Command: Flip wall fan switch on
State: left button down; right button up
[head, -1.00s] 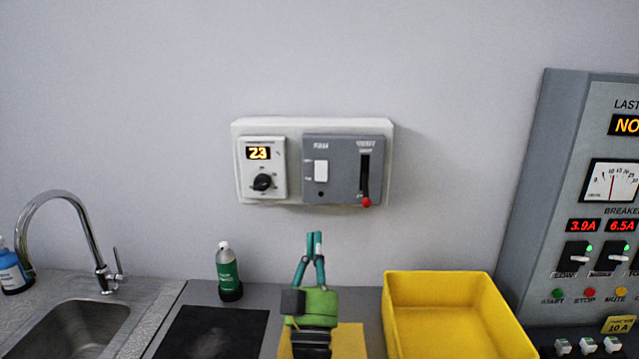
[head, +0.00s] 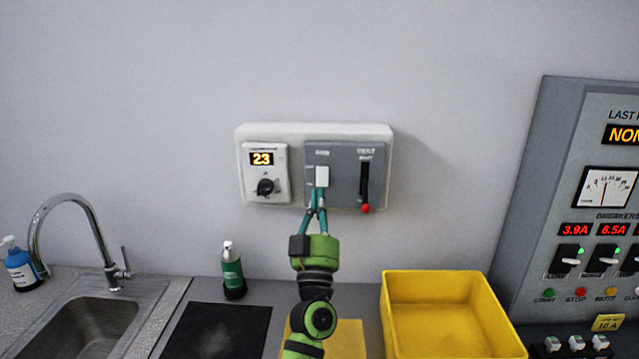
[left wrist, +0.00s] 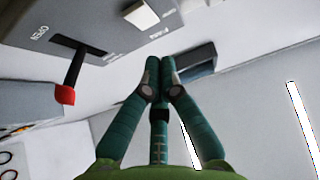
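The white fan rocker switch (head: 322,176) is on the grey wall panel (head: 343,190), left of the vent slider with its red tip (head: 366,208). My left gripper (head: 317,192) has its fingertips together, with nothing seen between them. In the head view its tips overlap the lower edge of the switch; I cannot tell whether they touch it. In the left wrist view the shut fingertips (left wrist: 160,66) are near the panel, and the white switch (left wrist: 141,14) shows at the top edge. The red slider tip (left wrist: 65,94) is at the left there. My right gripper is not in view.
A thermostat (head: 266,173) reading 23 is left of the panel. Below are a sink (head: 85,315), a green bottle (head: 232,270) and a yellow bin (head: 455,345). A breaker console (head: 545,190) stands at the right. The wall around the panel is clear.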

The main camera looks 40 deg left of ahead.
aim_at(320, 178)
pick_arm(q)
jog(key=shift+w+a+f, duration=0.15)
jog(key=shift+w+a, duration=0.5)
jog(key=shift+w, duration=0.15)
jog(key=shift+w+a+f, duration=0.1)
jog(key=shift+w+a, duration=0.55)
jog(key=shift+w, duration=0.1)
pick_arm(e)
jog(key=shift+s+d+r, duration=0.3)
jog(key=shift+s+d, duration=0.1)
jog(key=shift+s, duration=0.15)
pick_arm(q)
jog(key=shift+f+b, duration=0.1)
jog(key=shift+b, duration=0.2)
jog(key=b, duration=0.2)
jog(key=f+t+b, duration=0.1)
jog(key=b, duration=0.1)
jog(key=shift+w+a+y, duration=0.3)
jog(key=shift+y, duration=0.1)
jog(key=shift+w+r, duration=0.1)
jog(key=shift+r, duration=0.3)
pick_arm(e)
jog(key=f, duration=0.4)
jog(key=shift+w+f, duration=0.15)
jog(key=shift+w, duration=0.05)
